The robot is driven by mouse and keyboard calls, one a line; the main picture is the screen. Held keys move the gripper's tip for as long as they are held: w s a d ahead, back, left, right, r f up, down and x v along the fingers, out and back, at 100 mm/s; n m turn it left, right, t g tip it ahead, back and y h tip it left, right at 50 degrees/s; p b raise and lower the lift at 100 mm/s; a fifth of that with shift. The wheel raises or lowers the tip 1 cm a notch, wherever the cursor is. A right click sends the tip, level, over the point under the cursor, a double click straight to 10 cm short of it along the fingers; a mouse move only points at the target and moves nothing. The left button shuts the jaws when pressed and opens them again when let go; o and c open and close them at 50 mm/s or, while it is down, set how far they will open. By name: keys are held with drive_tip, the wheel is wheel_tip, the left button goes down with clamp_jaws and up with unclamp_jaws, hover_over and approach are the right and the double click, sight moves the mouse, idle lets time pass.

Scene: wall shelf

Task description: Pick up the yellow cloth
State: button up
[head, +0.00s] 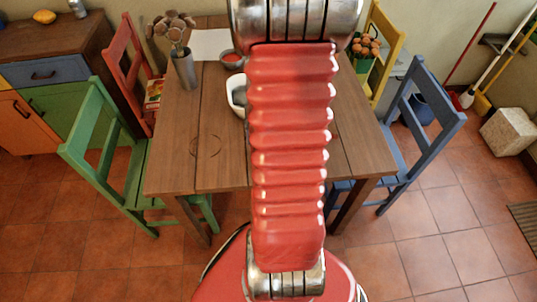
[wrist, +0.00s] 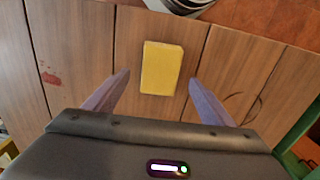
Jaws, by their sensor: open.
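The yellow cloth (wrist: 162,68) shows in the wrist view as a flat, upright rectangle on the wooden tabletop (wrist: 225,62). My gripper (wrist: 157,84) is open, with its two grey fingers on either side of the cloth's lower end. No contact between the fingers and the cloth shows, and their height above it is hard to tell. In the head view my red arm covers the middle of the table, and neither the cloth nor the gripper can be seen there.
A white bowl (head: 237,96), a small dark bowl (head: 232,60) and a metal vase of dried stems (head: 186,69) stand on the table. Chairs in green (head: 105,150), red (head: 127,75), blue (head: 424,125) and yellow (head: 383,50) surround it. The table's left front is bare.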

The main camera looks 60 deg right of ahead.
drive_tip(key=shift+f, duration=2.1)
drive_tip(key=shift+c, duration=0.4)
drive_tip(key=c, duration=1.1)
